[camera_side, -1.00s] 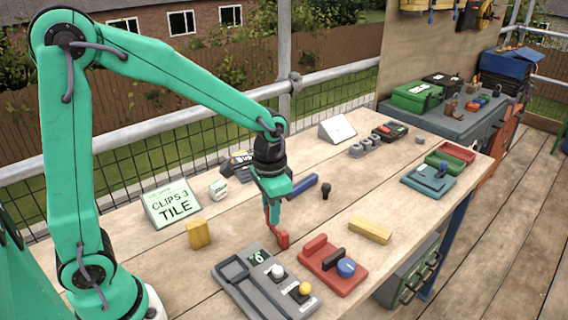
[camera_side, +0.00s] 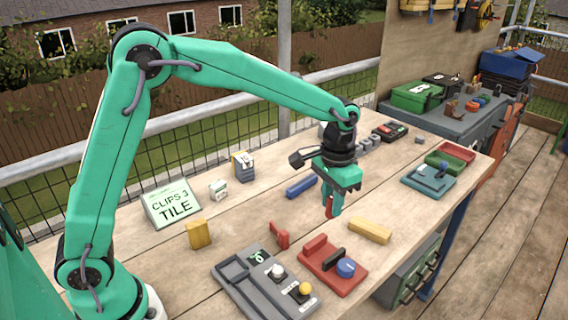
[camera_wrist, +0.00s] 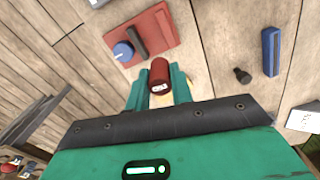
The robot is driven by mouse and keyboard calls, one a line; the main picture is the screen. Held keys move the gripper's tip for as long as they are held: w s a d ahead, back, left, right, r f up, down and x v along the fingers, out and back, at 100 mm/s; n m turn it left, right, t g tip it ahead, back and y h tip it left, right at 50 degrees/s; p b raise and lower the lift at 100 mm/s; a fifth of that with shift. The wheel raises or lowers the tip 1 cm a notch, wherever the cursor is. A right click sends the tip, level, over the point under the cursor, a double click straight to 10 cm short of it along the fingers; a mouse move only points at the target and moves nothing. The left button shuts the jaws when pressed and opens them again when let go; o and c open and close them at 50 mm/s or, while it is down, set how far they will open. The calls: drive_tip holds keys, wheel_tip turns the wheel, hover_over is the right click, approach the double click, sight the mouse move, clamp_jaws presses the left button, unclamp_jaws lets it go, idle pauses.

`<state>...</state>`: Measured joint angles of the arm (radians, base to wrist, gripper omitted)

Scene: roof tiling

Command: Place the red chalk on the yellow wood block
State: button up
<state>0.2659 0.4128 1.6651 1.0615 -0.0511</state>
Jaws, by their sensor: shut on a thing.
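My gripper (camera_side: 333,210) is shut on the red chalk (camera_side: 328,204), above the table. In the wrist view the red chalk (camera_wrist: 159,73) shows as a short dark-red cylinder between the green fingers (camera_wrist: 159,88). A long yellow wood block (camera_side: 370,230) lies on the table to the right of and a little nearer the camera than my gripper. In the wrist view only small yellow patches show by the fingers; most of the block is hidden there. Another yellow block (camera_side: 199,234) stands at the left, by the sign.
A red tray (camera_side: 329,278) with a blue knob lies nearest the block; it also shows in the wrist view (camera_wrist: 158,38). A loose red piece (camera_side: 279,236), a grey tray (camera_side: 236,291), a blue bar (camera_side: 301,186) and a green-and-white sign (camera_side: 173,204) are around.

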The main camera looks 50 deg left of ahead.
drive_tip(key=w+d, duration=0.6)
drive_tip(key=d, duration=0.4)
drive_tip(key=shift+d+r+n, duration=0.3)
drive_tip(key=shift+d+r, duration=0.05)
drive_tip(key=shift+d, duration=0.05)
hover_over(370, 226)
wheel_tip(370, 226, down, 7)
drive_tip(key=shift+f, duration=2)
drive_tip(key=shift+f, duration=0.1)
drive_tip(key=o, duration=0.9)
drive_tip(key=shift+o, duration=0.2)
